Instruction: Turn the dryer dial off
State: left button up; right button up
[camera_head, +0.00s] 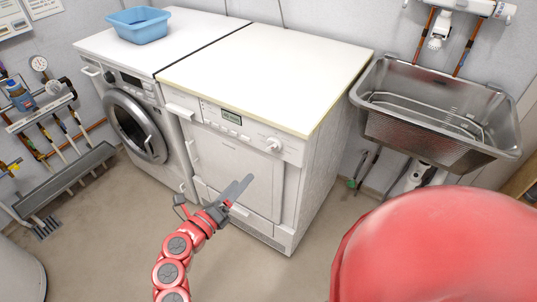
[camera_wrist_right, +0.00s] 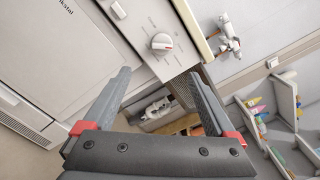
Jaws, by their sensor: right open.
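The dryer (camera_head: 230,165) is the white machine on the right of the pair. Its round white dial (camera_head: 273,145) sits at the right end of the front panel, beyond a small lit display (camera_head: 232,117). In the right wrist view the dial (camera_wrist_right: 161,42) shows clearly, with a small red mark on it. My right gripper (camera_head: 240,188) is open and empty in front of the dryer, lower than the dial and apart from it. In the wrist view its fingertips (camera_wrist_right: 157,76) lie below the dial in the picture. My left gripper is not in view.
A washing machine (camera_head: 138,112) stands left of the dryer, with a blue basin (camera_head: 140,24) on top. A metal sink (camera_head: 437,110) is mounted on the wall at the right. The floor before the dryer is clear.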

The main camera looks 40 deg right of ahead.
aim_at(271, 150)
jog(key=x, duration=1.5)
jog(key=shift+s+d+p, duration=0.1)
jog(key=shift+d+p, duration=0.15)
jog(key=shift+p, duration=0.1)
jog(key=c, duration=1.4)
jog(key=shift+r, duration=0.1)
